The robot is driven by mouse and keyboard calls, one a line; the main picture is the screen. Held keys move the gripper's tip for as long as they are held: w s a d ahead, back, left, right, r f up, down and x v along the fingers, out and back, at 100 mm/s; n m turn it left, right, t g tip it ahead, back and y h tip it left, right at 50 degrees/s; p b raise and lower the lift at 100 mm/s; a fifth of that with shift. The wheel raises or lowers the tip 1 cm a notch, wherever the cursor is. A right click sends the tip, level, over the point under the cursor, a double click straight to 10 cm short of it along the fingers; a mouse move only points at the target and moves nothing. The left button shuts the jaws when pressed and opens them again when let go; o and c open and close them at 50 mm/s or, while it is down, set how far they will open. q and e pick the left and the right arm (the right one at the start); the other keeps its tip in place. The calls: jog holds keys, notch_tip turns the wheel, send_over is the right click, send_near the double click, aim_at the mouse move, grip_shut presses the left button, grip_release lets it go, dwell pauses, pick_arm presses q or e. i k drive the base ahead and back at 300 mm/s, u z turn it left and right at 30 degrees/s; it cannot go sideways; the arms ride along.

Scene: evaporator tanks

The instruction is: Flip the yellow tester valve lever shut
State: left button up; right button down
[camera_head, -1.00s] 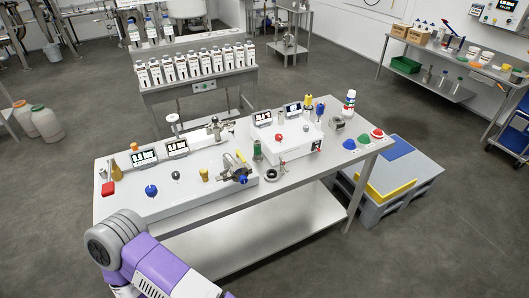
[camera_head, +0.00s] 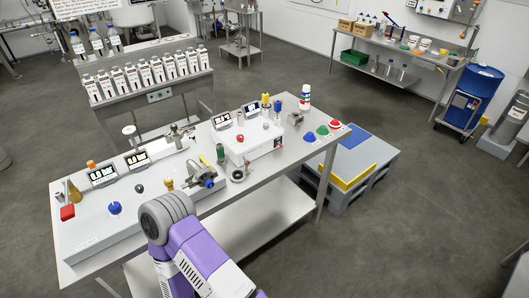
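The tester valve appears to be the grey metal fitting with a blue knob (camera_head: 208,183) at the front right of the long light-grey tester unit (camera_head: 90,232) on the steel table. Yellow shows around this fitting, but the lever is too small for me to tell its exact angle. A purple arm link of mine with a rounded grey joint rises from the bottom, in front of the table and below the valve. Neither of my grippers is in view.
A white box unit (camera_head: 252,142) with a red button stands right of the valve. Green, red and blue buttons (camera_head: 322,130) sit at the table's right end. A grey pallet (camera_head: 375,165) is beside the table. Bottles line a rack (camera_head: 150,92) behind.

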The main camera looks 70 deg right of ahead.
aim_at(203, 160)
jog(key=z, duration=1.2)
